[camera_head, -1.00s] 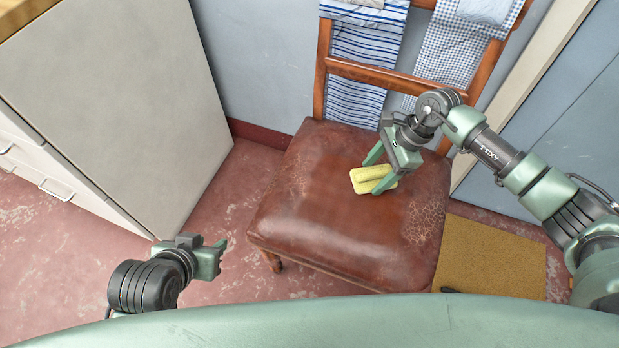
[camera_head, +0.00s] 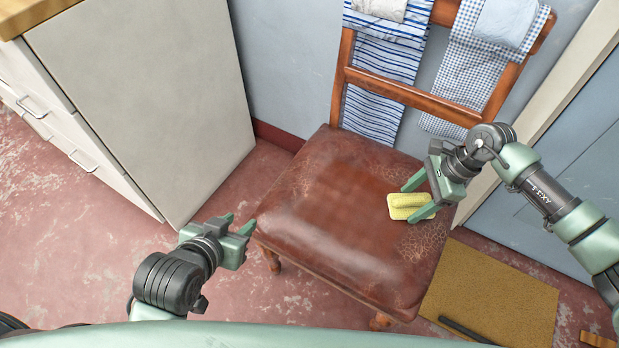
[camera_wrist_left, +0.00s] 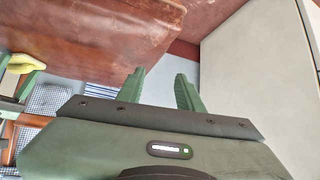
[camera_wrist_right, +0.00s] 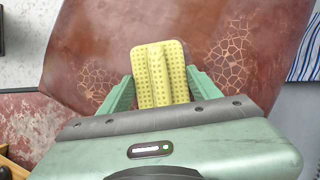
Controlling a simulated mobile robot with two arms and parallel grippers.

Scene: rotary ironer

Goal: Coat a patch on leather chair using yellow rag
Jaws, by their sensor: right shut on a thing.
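The middle of the seat looks smoother and darker. My right gripper (camera_head: 420,196) is shut on the yellow rag (camera_head: 408,206), a dotted pad with a raised ridge. The rag is at the right side of the seat, beside the cracks; whether it touches the leather is hard to tell. In the right wrist view the rag (camera_wrist_right: 158,75) sits between the fingers, with cracks on both sides. My left gripper (camera_head: 240,226) is open and empty, left of the seat's front.
Striped cloth (camera_head: 375,95) and checked cloth (camera_head: 470,75) hang over the wooden chair back. A pale cabinet (camera_head: 150,90) stands at left. A tan mat (camera_head: 490,295) lies on the red floor at right. A door frame is behind my right arm.

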